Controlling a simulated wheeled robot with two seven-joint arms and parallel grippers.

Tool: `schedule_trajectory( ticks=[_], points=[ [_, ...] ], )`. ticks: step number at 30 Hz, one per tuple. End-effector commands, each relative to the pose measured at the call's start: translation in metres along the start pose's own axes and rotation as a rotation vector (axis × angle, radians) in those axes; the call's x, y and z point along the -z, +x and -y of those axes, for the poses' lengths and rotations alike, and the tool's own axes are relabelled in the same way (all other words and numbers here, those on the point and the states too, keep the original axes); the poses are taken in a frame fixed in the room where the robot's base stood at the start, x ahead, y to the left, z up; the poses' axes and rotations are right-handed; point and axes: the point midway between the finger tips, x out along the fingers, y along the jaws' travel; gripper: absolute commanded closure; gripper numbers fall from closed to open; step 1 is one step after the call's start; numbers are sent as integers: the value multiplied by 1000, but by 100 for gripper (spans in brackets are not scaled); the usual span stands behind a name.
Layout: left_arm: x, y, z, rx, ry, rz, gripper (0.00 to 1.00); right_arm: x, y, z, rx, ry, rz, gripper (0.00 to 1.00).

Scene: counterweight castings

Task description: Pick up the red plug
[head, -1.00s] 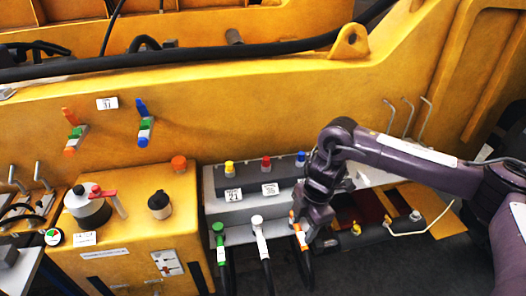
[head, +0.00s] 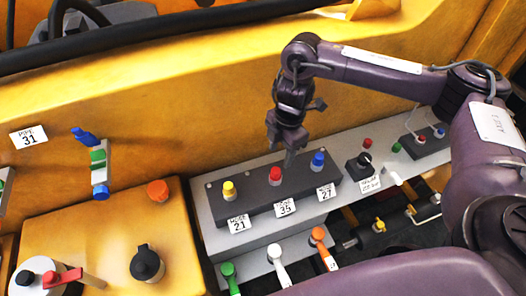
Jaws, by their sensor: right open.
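The red plug (head: 275,175) stands in the middle of a dark block (head: 252,206), between a yellow plug (head: 229,190) and a blue plug (head: 318,160). My right gripper (head: 281,153) is open and points down just above and slightly right of the red plug. Its fingers come close to the plug's top; I cannot tell whether they touch it. Nothing shows between the fingers. My left gripper is out of view.
The block sits on a grey box (head: 215,238) with number labels in front. Green (head: 229,275), white (head: 278,262) and orange (head: 321,247) connectors line its lower front. A black knob (head: 364,160) stands to the right. The yellow wall (head: 200,130) rises behind.

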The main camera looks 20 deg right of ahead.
Motion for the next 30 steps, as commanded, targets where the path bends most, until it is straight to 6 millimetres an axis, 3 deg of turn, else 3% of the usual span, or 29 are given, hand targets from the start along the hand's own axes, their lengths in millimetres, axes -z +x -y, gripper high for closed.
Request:
schedule_trajectory(
  ticks=[6, 10, 16, 23, 30],
  points=[
    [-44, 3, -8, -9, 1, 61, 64, 0, 19, 1, 4, -1, -2, 51],
    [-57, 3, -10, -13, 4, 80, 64, 0, 27, 0, 1, 1, -1, 51],
    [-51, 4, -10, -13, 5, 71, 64, 0, 46, -1, 5, 2, -2, 51],
    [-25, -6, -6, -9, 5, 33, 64, -1, 73, -3, 3, 0, 0, 51],
    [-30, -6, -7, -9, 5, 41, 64, -2, 78, -4, 0, 1, 0, 51]
  ],
)
